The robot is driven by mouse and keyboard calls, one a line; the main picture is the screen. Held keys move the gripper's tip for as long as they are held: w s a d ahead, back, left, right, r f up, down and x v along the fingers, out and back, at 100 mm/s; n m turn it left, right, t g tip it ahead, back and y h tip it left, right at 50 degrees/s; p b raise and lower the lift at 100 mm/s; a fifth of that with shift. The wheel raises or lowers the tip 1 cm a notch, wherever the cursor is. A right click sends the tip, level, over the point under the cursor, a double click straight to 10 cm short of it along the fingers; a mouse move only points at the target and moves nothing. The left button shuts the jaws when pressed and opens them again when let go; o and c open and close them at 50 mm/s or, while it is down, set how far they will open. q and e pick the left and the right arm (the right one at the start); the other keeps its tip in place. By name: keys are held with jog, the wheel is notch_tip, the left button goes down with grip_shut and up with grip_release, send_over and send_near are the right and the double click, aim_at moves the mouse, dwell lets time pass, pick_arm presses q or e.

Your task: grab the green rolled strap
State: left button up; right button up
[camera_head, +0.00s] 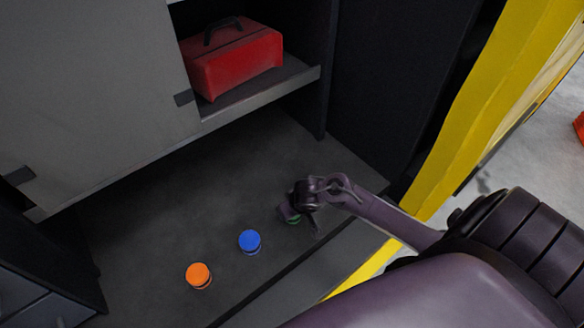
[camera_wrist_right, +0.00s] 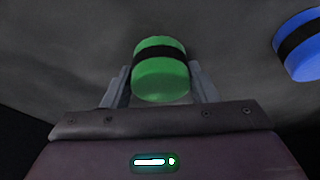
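The green rolled strap (camera_head: 292,218), a short green roll with a black band, sits on the dark floor of the bay and is partly hidden by my right gripper in the head view. My right gripper (camera_head: 303,207) is right at it, reaching in from the right. In the right wrist view the strap (camera_wrist_right: 160,72) stands between the two spread fingers (camera_wrist_right: 160,85), close to both of them. A thin gap shows on its left side, and it looks not squeezed. My left gripper is not in view.
A blue roll (camera_head: 250,241) and an orange roll (camera_head: 199,275) stand to the left on the same floor. The blue one also shows in the right wrist view (camera_wrist_right: 299,48). A red case (camera_head: 235,62) rests on a shelf (camera_head: 262,92) above. A yellow frame (camera_head: 470,110) borders the right.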

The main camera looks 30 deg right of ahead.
jog(key=c, duration=0.6)
jog(key=shift+r, duration=0.15)
